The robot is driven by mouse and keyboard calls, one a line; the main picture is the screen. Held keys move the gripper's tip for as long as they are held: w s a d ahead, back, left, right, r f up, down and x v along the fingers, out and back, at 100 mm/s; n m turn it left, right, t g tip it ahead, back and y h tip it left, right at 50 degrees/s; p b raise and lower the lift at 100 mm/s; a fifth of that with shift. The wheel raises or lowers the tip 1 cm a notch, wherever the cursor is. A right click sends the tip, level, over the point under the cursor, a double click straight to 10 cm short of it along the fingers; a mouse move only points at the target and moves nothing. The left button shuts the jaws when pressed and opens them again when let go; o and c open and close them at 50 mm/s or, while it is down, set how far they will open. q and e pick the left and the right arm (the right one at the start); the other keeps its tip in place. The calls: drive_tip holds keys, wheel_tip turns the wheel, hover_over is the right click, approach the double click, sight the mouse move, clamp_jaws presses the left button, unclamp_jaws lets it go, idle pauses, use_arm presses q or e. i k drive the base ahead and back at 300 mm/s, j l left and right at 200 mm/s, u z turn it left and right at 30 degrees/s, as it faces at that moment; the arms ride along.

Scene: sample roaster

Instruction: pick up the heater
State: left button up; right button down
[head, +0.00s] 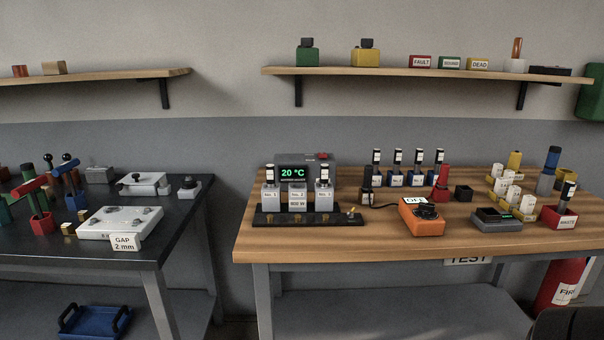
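No thing in view carries a label reading heater, so I cannot tell for certain which one it is. A grey box with a green 20 °C display (293,173) stands at the back left of the wooden table, behind a black rack (296,219) of several labelled grey blocks. A small dark upright device (367,188) stands right of the rack, with a black cable near it running toward an orange box (421,219) marked OFF. Neither of my grippers is in view.
The wooden table (300,246) is bare along its front edge. Labelled vials (397,179), a red tool (441,190), a grey scale (497,220) and a red waste box (559,217) crowd its right half. A gap separates it from the dark table (185,221).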

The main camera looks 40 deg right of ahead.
sight(440, 152)
drive_tip(key=z, duration=2.15)
drive_tip(key=u, duration=0.7)
drive_tip(key=i+l+u, duration=0.1)
drive_tip(key=l+u, duration=0.65)
drive_tip(key=k+l+u, duration=0.1)
drive_tip(key=l+u, duration=0.2)
drive_tip(key=l, duration=0.7)
